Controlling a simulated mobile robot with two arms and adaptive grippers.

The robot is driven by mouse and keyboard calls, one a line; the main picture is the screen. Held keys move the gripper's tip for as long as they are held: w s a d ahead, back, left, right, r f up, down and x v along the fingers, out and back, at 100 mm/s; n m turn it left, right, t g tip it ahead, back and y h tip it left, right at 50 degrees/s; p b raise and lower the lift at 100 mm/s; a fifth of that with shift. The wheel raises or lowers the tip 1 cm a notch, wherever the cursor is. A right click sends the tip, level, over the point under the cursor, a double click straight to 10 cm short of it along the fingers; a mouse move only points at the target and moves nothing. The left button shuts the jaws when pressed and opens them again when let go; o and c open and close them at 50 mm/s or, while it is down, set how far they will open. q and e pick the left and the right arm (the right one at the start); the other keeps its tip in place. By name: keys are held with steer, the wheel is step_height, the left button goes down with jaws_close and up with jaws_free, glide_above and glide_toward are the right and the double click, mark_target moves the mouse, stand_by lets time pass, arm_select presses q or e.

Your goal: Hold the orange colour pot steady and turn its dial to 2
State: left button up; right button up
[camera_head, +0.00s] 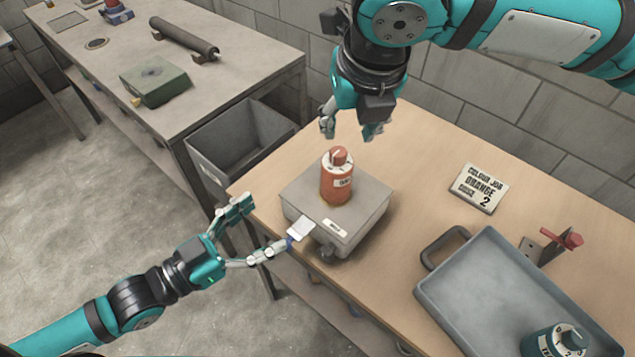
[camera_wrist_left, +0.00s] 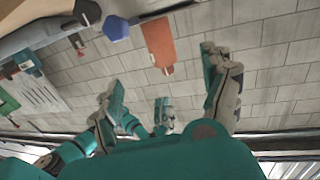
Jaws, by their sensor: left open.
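The orange colour pot (camera_head: 336,186) stands upright on a grey box (camera_head: 298,196) on the wooden table. Its dial (camera_head: 340,156) is on top; I cannot read its setting. My left gripper (camera_head: 264,226) is open and empty at the table's left edge, left of and apart from the pot, with one fingertip near a white tab on the box. My right gripper (camera_head: 350,129) is above the dial, fingers apart and pointing down, touching nothing visible. The left wrist view shows the open left fingers (camera_wrist_left: 165,90) and an orange shape beyond them that I cannot identify for sure.
A card (camera_head: 481,187) reading "COLOUR JOB ORANGE 2" lies right of the box. A grey tray (camera_head: 465,309) with a teal pot (camera_head: 553,343) is at the lower right, near a red-handled bracket (camera_head: 558,242). A grey bin (camera_head: 212,171) stands beyond the table's left edge.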

mark_target(324, 185)
arm_select(q)
steer(key=x, duration=1.6)
steer(key=shift+w+d, duration=0.25)
steer(key=shift+w, duration=0.05)
